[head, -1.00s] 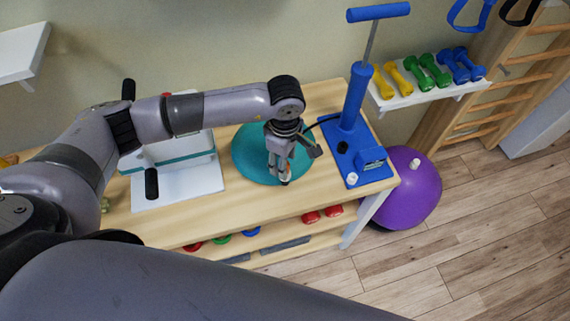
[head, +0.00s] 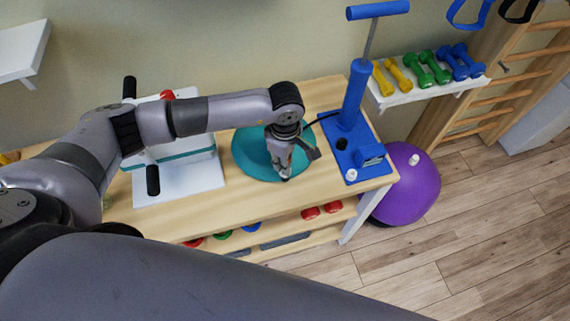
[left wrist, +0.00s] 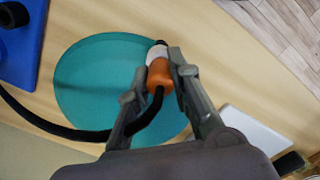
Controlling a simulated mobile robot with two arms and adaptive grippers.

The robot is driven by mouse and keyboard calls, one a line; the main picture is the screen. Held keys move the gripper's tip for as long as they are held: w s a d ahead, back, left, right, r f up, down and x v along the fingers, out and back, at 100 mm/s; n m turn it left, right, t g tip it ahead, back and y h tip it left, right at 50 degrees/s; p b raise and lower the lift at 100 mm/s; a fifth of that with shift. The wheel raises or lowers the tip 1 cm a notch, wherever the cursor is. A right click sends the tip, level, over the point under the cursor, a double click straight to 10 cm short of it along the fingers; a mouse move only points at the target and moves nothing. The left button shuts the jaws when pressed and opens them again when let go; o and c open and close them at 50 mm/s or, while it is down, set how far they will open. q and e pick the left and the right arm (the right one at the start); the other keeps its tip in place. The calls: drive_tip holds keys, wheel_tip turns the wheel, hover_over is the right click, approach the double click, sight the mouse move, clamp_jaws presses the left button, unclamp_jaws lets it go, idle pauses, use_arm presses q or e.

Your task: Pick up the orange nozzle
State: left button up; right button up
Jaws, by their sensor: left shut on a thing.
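The orange nozzle (left wrist: 160,75) shows in the left wrist view between the two fingers of my left gripper (left wrist: 162,65), which is shut on it. It has a pale collar and a dark tip, and a black hose runs from it toward the pump. In the head view my left gripper (head: 284,176) points down over the teal disc (head: 250,160), and the nozzle is mostly hidden by the fingers. I cannot tell whether the nozzle touches the disc. My right gripper is not in view.
A blue pump (head: 350,112) stands on the wooden bench (head: 215,218) right of the disc. A white device with black handles (head: 180,188) stands left of it. A purple ball (head: 412,190) sits on the floor at the right. Dumbbells lie on shelves.

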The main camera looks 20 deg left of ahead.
use_arm(q)
clamp_jaws()
